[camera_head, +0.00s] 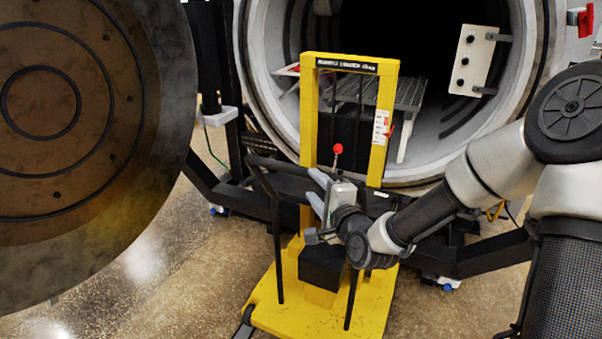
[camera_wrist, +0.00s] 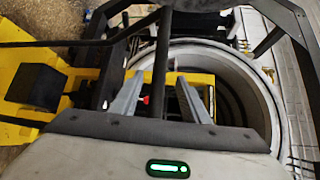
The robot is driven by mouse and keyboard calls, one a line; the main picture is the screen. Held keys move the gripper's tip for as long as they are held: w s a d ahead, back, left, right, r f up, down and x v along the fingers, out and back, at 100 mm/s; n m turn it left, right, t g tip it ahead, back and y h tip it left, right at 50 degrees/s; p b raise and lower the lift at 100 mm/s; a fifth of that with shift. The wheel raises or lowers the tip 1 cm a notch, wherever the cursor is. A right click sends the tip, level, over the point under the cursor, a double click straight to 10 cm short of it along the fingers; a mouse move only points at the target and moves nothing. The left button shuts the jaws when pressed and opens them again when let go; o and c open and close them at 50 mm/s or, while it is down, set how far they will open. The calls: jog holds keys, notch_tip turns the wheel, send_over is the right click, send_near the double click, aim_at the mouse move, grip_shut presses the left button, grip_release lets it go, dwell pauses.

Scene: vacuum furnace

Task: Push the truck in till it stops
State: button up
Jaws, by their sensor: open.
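The yellow truck (camera_head: 380,150) stands upright on the floor in front of the round furnace opening (camera_head: 270,90). Its yellow base (camera_head: 270,318) is toward me. A black push handle (camera_head: 262,178) rises from the base on two legs. My gripper (camera_head: 318,190) is at the handle's top bar, open. In the wrist view the two grey fingers (camera_wrist: 160,97) lie either side of the black bar (camera_wrist: 162,58). I cannot tell whether they touch it. A red knob (camera_head: 338,149) shows on the mast. The truck's far side and any load there are mostly hidden.
A large round door (camera_head: 95,130) hangs open at the left. A grey slatted rack (camera_head: 410,93) lies inside the dark chamber. Black frame beams (camera_head: 490,255) run low on both sides of the truck. Bare floor (camera_head: 160,265) is clear at lower left.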

aim_at(304, 174)
jog(key=x, duration=1)
jog(key=shift+w+a, duration=0.1)
jog(key=shift+w, duration=0.2)
grip_shut()
